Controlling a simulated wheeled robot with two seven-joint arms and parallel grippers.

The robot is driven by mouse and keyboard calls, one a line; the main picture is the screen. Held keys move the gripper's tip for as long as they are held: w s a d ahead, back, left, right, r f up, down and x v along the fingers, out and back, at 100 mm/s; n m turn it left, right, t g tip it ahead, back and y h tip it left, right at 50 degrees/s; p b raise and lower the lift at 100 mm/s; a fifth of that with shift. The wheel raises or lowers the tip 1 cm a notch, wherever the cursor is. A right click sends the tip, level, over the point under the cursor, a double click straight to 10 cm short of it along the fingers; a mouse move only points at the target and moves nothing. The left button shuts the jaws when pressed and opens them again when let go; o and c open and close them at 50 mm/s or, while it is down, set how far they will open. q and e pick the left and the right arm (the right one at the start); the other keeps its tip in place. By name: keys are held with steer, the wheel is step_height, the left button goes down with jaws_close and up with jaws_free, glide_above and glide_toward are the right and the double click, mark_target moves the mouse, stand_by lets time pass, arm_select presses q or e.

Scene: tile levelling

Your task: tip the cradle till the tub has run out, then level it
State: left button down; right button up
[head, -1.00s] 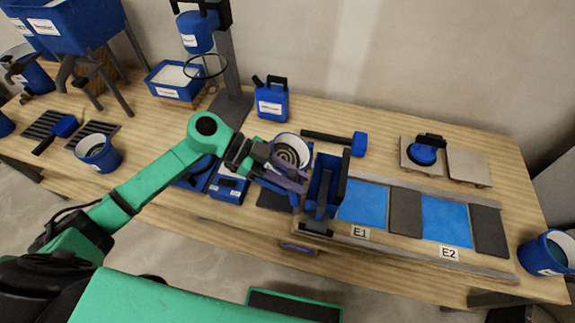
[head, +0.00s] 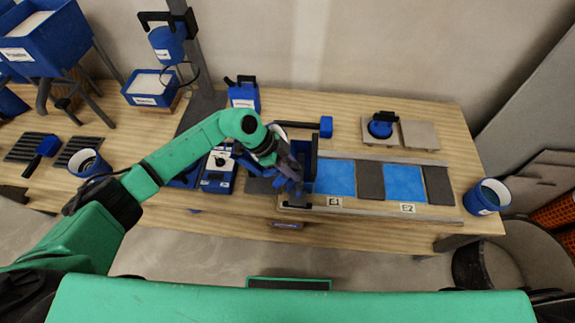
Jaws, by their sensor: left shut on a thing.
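The blue cradle (head: 304,158), a blue body with a dark upright plate, stands at the left end of the tile track. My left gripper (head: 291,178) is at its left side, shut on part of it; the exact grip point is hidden. I cannot clearly separate the tub from the cradle, nor see what is inside or how far it is tilted. Two blue beds, marked E1 (head: 335,177) and E2 (head: 405,182), lie to the right along the track. My right gripper is not in view.
A round pot behind my left wrist is mostly hidden. A blue-headed mallet (head: 326,127) lies behind the cradle. A blue canister (head: 243,95) stands at the back. A suction lifter (head: 381,126) rests on grey tiles. A blue bucket (head: 486,197) is at the right edge.

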arm_select(q)
steer(key=shift+s+d+f+y+p, duration=0.1)
steer(key=shift+d+f+y+p, duration=0.1)
steer(key=shift+d+y+p, duration=0.3)
steer(key=shift+s+d+f+y+p, duration=0.15)
steer(key=shift+d+y+p, duration=0.25)
steer(key=shift+p, duration=0.2)
steer(key=shift+d+f+y+p, duration=0.55)
steer(key=shift+f+y+p, duration=0.1)
steer(key=shift+y, duration=0.15)
steer(key=shift+f, duration=0.15)
steer(key=c, duration=0.9)
jaws_free()
steer(key=shift+o, duration=1.1)
steer(key=shift+w+d, duration=0.1)
